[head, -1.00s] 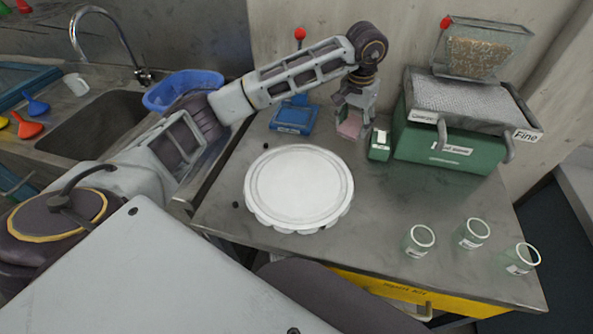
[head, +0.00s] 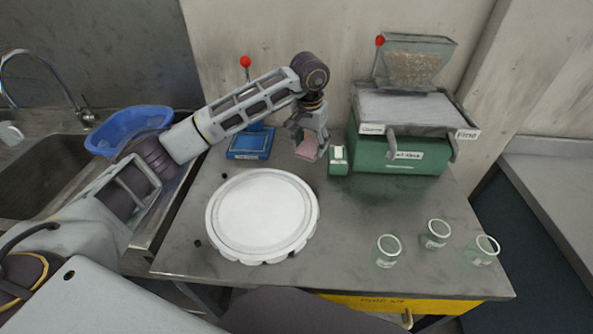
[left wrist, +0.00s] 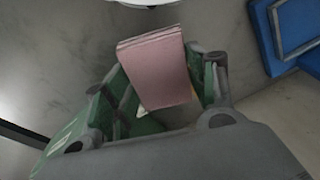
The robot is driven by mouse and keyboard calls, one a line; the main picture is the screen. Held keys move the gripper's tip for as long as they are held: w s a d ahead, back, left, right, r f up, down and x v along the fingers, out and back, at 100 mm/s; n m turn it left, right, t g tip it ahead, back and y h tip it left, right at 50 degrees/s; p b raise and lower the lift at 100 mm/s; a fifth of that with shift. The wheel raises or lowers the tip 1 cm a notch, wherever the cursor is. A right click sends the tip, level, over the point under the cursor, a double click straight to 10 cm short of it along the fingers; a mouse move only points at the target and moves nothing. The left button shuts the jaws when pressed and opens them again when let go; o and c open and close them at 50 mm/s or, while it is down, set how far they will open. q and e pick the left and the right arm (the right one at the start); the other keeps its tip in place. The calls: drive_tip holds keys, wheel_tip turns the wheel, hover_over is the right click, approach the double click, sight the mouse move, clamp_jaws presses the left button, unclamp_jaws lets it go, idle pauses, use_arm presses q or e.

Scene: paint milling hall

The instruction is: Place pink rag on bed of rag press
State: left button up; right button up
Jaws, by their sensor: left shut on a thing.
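The pink rag (head: 309,149) is a folded pad between the fingers of my left gripper (head: 311,142), which is shut on it. In the left wrist view the rag (left wrist: 157,65) sticks out between the fingertips. The rag press (head: 250,146) is blue, with a red-knobbed lever standing behind its bed. It stands on the bench to the left of the rag and apart from it. A blue corner of the press (left wrist: 290,35) shows in the left wrist view. My right gripper is not in view.
A small green box (head: 338,162) stands just right of the rag, before a green machine (head: 400,152) with a hopper. A round white plate (head: 262,214) lies nearer me. Several glass jars (head: 388,251) stand at the front right. A blue basin (head: 130,128) sits by the sink.

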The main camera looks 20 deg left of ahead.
sight(310, 145)
use_arm(q)
wheel_tip(310, 145, down, 3)
drive_tip(key=shift+f, duration=0.6)
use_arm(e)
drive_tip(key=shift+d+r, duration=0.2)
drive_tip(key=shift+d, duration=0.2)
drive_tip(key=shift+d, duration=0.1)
use_arm(q)
wheel_tip(310, 145, down, 2)
drive_tip(key=shift+f, duration=0.9)
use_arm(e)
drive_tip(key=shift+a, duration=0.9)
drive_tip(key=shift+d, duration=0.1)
